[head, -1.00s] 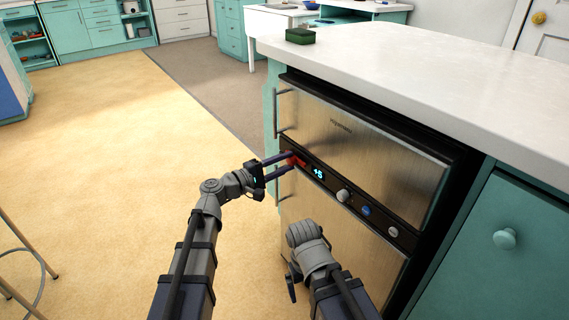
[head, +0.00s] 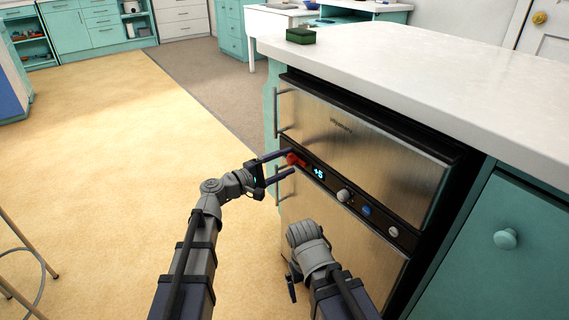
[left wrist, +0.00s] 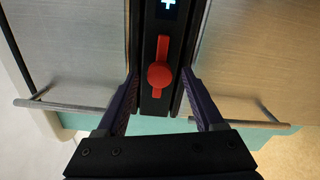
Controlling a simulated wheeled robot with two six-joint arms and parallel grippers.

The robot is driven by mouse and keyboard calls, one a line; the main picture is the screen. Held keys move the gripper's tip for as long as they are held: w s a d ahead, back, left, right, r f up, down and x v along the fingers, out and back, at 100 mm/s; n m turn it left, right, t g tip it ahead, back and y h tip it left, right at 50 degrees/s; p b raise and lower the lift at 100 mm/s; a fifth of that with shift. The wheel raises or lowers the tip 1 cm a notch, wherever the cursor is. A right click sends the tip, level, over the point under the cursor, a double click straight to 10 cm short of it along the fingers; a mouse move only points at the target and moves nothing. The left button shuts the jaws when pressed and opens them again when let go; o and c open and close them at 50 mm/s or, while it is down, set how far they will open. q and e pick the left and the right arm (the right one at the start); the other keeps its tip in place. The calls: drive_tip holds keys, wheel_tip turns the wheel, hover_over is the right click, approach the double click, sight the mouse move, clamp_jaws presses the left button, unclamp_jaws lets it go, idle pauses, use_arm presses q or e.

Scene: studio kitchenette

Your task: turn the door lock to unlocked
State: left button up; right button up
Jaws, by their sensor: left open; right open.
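The door lock is a red knob with a lever (head: 294,159) on the left end of the black control strip, between the two steel drawers. In the left wrist view, the red lock (left wrist: 159,75) shows a round hub with its lever running up the strip toward the display. My left gripper (head: 283,162) is open, with its fingers on either side of the red lock; in the wrist view its fingertips (left wrist: 160,82) stand apart from the lock. My right gripper (head: 292,285) is low in front of the lower drawer, away from the lock, its fingers mostly hidden.
The control strip also holds a lit display (head: 318,174), a silver knob (head: 343,195) and a blue button (head: 366,210). Bar handles (head: 282,112) stick out at the drawers' left. A green sponge (head: 300,36) lies on the white counter (head: 400,60). Open floor lies left.

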use_arm(q)
drive_tip(key=v, duration=0.7)
drive_tip(key=shift+s+a, duration=0.25)
drive_tip(key=shift+a, duration=0.05)
